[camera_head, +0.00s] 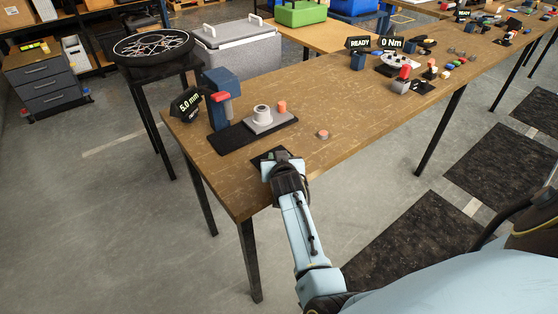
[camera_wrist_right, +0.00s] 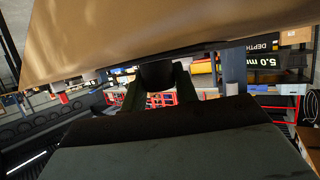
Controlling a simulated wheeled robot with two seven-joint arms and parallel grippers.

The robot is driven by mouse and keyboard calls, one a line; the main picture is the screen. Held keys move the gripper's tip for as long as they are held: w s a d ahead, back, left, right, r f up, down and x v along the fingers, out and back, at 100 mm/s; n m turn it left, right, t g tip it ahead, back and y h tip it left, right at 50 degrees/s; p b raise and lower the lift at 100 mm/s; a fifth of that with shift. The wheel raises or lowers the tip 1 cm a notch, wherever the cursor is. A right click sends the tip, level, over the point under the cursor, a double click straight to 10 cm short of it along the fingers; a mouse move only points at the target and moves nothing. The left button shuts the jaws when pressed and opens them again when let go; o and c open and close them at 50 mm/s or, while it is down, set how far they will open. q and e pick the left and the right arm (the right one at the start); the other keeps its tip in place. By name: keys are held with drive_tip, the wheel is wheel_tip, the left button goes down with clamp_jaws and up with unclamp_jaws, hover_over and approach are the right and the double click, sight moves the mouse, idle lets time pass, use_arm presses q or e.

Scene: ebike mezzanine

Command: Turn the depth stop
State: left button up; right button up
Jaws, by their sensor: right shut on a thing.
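My left gripper is not in view.
A blue press (camera_head: 221,98) with a red part stands on a black base (camera_head: 222,139), beside a grey fixture (camera_head: 264,118) and an orange cylinder (camera_head: 282,106). An orange-topped disc (camera_head: 323,134) lies to the right. The table's middle (camera_head: 345,105) is mostly clear.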

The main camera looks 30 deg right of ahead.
drive_tip(key=shift+w+r, duration=0.15)
drive_tip(key=shift+r, duration=0.2)
drive_tip(key=o, duration=0.7)
drive_tip(key=shift+o, duration=1.2)
drive_tip(key=shift+f, duration=0.2)
drive_tip(key=shift+p+v, duration=0.6)
drive_tip(key=shift+v, duration=3.3)
drive_tip(key=shift+d, duration=0.1)
